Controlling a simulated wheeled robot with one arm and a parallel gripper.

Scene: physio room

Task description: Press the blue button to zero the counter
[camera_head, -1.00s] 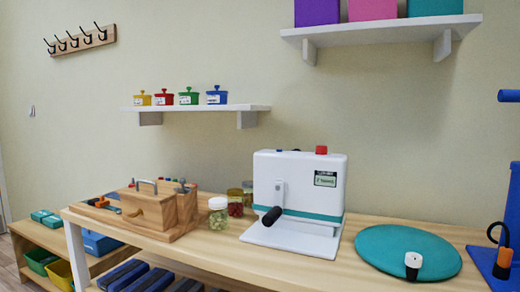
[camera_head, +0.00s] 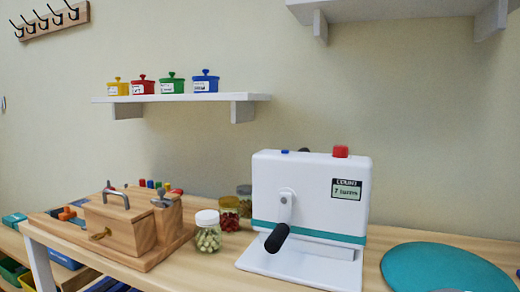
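The white counter machine (camera_head: 312,192) stands on the wooden table, with a teal stripe, a side crank with a black handle (camera_head: 277,238) and a small display (camera_head: 346,189) that appears to read "7 turns". The blue button (camera_head: 285,151) is a small low piece on the left part of its top. A larger red button (camera_head: 340,151) sits on the right part of the top. A black knob shows behind the top edge between them. My gripper is not in view.
A wooden latch box (camera_head: 125,225) and jars (camera_head: 207,232) stand left of the machine. A teal disc (camera_head: 445,268) lies to its right. A shelf with small coloured boxes (camera_head: 170,98) is above left; another shelf (camera_head: 400,8) overhangs above right.

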